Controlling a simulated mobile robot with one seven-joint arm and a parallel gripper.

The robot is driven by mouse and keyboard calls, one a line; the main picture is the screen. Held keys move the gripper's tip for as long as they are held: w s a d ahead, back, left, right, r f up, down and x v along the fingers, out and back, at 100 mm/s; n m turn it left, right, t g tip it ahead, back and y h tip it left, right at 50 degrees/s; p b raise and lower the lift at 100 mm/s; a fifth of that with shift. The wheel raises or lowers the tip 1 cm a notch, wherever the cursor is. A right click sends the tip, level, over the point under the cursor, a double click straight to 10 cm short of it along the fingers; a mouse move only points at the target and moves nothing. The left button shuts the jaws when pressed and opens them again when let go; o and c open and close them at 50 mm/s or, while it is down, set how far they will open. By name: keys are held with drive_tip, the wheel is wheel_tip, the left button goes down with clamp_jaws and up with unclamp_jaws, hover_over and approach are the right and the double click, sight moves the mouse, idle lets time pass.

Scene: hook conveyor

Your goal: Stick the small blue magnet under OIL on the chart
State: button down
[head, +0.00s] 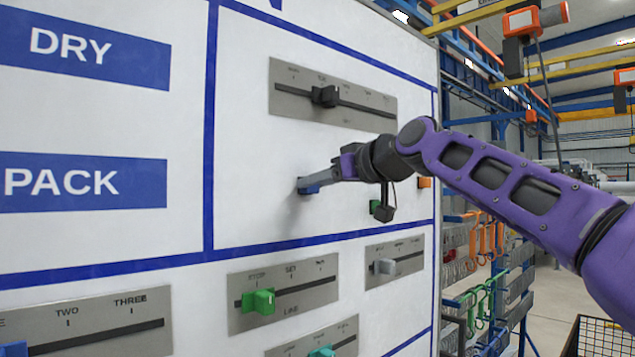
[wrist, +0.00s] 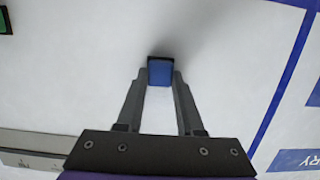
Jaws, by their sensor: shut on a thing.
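The small blue magnet (wrist: 160,72) is between the fingertips of my gripper (wrist: 160,78), at the white chart face. My gripper is shut on it. In the head view the magnet (head: 307,186) shows at the tips of my gripper (head: 314,183), in the white panel right of the DRY and PACK labels. It looks against or very close to the board; I cannot tell which. The white chart (head: 250,150) has blue lines and blue labels, DRY (head: 70,42) and PACK (head: 62,181). No OIL label is in view.
A slider with a black knob (head: 325,96) is above my gripper. A green magnet (head: 381,211) and an orange magnet (head: 424,182) are to its right. Below are sliders with a green knob (head: 258,301) and a grey knob (head: 385,267). Hooks hang at the right.

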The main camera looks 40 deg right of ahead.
drive_tip(key=shift+s, duration=0.15)
drive_tip(key=f+b+v, duration=0.1)
drive_tip(key=b+v, duration=0.1)
drive_tip(key=v, duration=0.4)
drive_tip(key=shift+s, duration=0.4)
idle(0.9)
drive_tip(key=shift+f, duration=0.1)
idle(0.5)
